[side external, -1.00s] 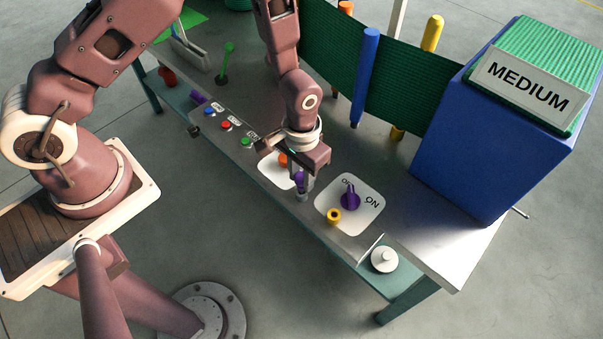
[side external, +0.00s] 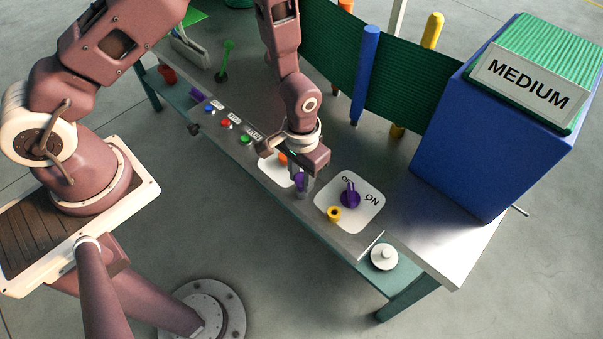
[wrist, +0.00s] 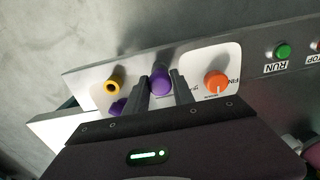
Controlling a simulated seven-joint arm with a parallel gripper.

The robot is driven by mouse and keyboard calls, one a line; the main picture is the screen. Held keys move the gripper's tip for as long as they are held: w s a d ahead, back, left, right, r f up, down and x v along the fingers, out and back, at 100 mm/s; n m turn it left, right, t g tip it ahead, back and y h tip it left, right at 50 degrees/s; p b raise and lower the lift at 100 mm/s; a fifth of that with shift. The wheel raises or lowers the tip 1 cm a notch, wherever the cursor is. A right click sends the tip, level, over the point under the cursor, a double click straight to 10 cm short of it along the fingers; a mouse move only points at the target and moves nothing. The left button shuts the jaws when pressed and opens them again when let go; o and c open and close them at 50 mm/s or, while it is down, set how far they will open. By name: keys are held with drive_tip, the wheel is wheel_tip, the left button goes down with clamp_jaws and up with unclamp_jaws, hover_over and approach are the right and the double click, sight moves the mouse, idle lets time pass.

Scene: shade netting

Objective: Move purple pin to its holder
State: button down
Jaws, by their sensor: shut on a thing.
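The purple pin (side external: 299,182) is between the fingers of my gripper (side external: 302,187), at the front edge of the bench. In the wrist view the rounded end of the purple pin (wrist: 160,82) shows between the two dark fingers (wrist: 163,92). My gripper is shut on it. A yellow ring with a dark hole (side external: 334,214) sits to the right on a white plate; it also shows in the wrist view (wrist: 113,86). I cannot tell which part is the pin's holder. The pin's lower end is hidden.
A purple knob (side external: 350,199) stands on the white ON plate (side external: 369,221). An orange knob (wrist: 216,84) is beside my gripper. Blue, red and green buttons line the front edge. A large blue box (side external: 470,140) and green netting (side external: 410,92) stand behind.

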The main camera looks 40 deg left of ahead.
sight(302, 177)
drive_tip(key=shift+f, duration=0.4)
drive_tip(key=c, duration=1)
unclamp_jaws()
wheel_tip(302, 177, up, 7)
drive_tip(key=shift+r, duration=0.1)
